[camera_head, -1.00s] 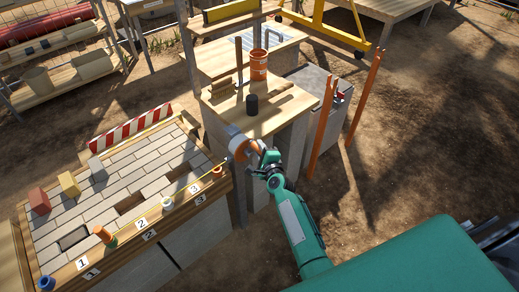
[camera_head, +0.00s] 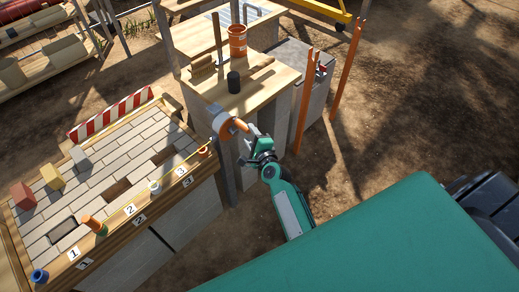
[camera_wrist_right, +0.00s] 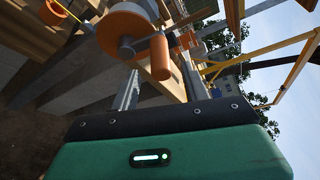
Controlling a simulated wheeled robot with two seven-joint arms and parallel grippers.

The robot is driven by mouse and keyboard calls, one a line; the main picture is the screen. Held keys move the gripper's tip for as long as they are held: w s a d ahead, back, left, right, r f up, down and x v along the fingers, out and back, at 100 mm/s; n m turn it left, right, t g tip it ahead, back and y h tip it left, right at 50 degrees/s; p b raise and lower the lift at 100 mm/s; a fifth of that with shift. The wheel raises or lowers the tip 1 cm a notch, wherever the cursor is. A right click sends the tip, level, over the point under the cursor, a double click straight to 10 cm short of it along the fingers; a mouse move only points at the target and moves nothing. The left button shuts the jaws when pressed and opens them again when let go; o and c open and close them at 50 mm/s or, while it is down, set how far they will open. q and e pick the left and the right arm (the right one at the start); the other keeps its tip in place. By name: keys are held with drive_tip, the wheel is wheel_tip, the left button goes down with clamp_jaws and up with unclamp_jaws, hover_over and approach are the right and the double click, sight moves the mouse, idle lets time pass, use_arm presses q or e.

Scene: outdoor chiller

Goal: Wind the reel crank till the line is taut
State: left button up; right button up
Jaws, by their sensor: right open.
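The orange and grey reel (camera_head: 222,124) is fixed at the front corner of the wooden bench, and it also fills the top of the right wrist view (camera_wrist_right: 124,32). Its orange crank handle (camera_wrist_right: 159,58) sticks out toward my right gripper (camera_wrist_right: 159,88). The gripper's two fingers are apart, one on each side of the handle in the picture; I cannot tell whether they touch it. In the head view my right gripper (camera_head: 246,134) is close beside the reel. A thin yellow line (camera_head: 195,156) runs from the reel over the paver table; its tension is hard to judge. My left gripper is not visible.
The paver table (camera_head: 150,217) has numbered marks and several coloured blocks and pegs. The wooden bench (camera_head: 265,93) carries an orange bucket (camera_head: 237,41) and a dark cylinder (camera_head: 233,82). Two orange posts (camera_head: 305,105) stand right of the bench. Bare ground lies farther right.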

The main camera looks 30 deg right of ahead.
drive_tip(key=s+r, duration=0.1)
drive_tip(key=s, duration=0.6)
drive_tip(key=shift+s+b, duration=0.4)
drive_tip(key=shift+b, duration=0.05)
drive_tip(key=s+a+f+n+g+y, duration=0.1)
drive_tip(key=s+a+f+n+g, duration=0.25)
drive_tip(key=f, duration=0.75)
drive_tip(key=s+a+f+n+g, duration=0.1)
drive_tip(key=s+f+n+g, duration=0.1)
drive_tip(key=s+f+n, duration=0.65)
drive_tip(key=s+a+f+n+g+y, duration=0.1)
drive_tip(key=s+a+f+g, duration=0.2)
drive_tip(key=f, duration=1.1)
drive_tip(key=s+d+f+n+g, duration=0.2)
drive_tip(key=s+f+n, duration=0.2)
drive_tip(key=s, duration=0.6)
drive_tip(key=s+d+f+n+g+h, duration=0.1)
drive_tip(key=s+d+f+n+g, duration=0.1)
drive_tip(key=s+f, duration=0.5)
drive_tip(key=s+d+f+n+g, duration=0.3)
drive_tip(key=s+d+f+n, duration=0.1)
drive_tip(key=s, duration=1.1)
drive_tip(key=shift+d+f+n+h, duration=0.2)
drive_tip(key=shift+f+n+h, duration=0.2)
drive_tip(key=shift+f+n, duration=0.4)
